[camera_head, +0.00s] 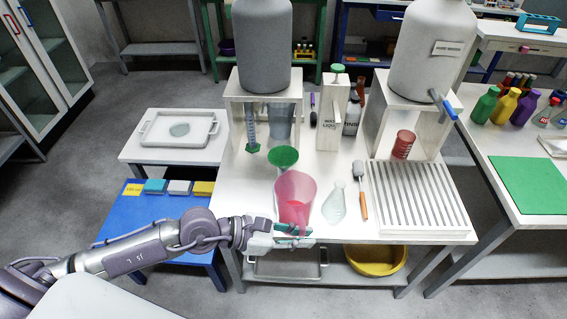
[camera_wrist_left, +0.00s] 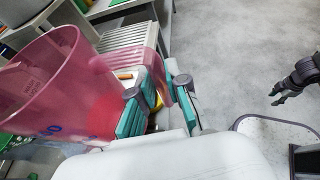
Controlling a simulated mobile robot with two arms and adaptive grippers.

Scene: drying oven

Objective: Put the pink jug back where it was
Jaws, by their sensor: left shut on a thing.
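The pink jug (camera_head: 296,190) is translucent and open at the top, with red liquid low inside. It is upright over the front edge area of the white table; I cannot tell if its base touches. My left gripper (camera_head: 292,236) is at its front side. In the left wrist view the jug (camera_wrist_left: 40,85) fills the left, and the left gripper's teal fingers (camera_wrist_left: 158,98) are shut on its pink handle. A dark gripper, likely my right one (camera_wrist_left: 281,93), is at the right of that view, away from the jug; its opening is too small to judge.
A glass flask (camera_head: 335,203) and an orange-handled tool (camera_head: 361,190) are close right of the jug. A slatted rack (camera_head: 418,197) is at right. A blue table (camera_head: 150,215) with colored boxes is at left.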

